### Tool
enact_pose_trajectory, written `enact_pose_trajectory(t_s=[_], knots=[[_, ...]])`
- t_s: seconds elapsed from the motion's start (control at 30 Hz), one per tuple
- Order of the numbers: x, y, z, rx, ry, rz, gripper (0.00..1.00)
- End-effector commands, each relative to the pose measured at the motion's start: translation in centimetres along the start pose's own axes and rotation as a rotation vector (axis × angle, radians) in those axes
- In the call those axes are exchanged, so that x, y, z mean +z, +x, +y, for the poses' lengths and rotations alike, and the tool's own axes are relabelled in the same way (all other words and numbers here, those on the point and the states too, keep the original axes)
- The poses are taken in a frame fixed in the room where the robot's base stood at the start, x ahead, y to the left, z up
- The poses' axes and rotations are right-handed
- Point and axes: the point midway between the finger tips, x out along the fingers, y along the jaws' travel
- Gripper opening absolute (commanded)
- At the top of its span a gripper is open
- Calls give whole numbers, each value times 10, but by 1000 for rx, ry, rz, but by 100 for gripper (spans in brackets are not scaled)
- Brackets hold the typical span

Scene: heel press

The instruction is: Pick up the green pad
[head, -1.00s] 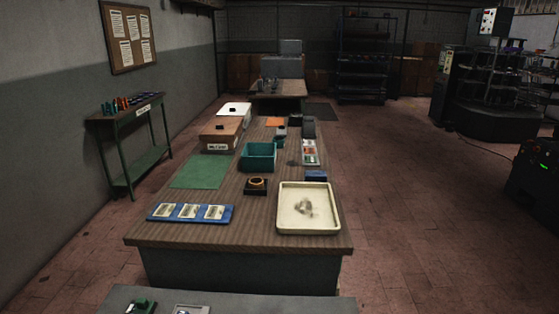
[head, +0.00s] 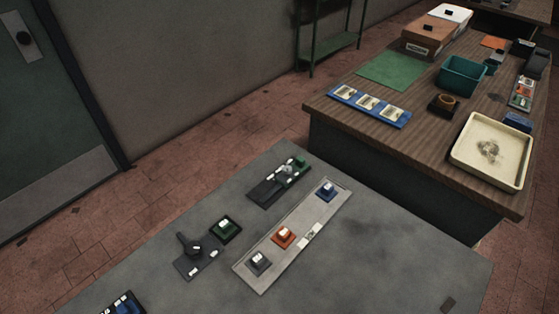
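A small green pad (head: 226,229) with a white label on top sits on a dark square base on the near grey bench (head: 400,250), left of a long grey tray (head: 257,270). Another small green piece (head: 300,160) is at the far end of a dark fixture (head: 277,182) on the same bench. A flat green mat (head: 394,69) lies on the wooden table behind. I cannot tell for sure which of these is the task's pad. My gripper is not in view.
The grey tray carries blue (head: 326,190), orange (head: 284,235) and grey (head: 259,262) pads. A dark stand with a knob (head: 190,245) is beside the green pad. A blue item (head: 122,305) is cut off at the bottom edge. The bench's right side is mostly clear.

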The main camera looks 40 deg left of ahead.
Motion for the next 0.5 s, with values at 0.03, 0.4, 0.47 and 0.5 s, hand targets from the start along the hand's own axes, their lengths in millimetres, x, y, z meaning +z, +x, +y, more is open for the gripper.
enact_pose_trajectory(t_s=[0.03,0.4,0.47,0.5], knots=[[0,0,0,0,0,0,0],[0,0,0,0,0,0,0],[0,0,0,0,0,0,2],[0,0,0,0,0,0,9]])
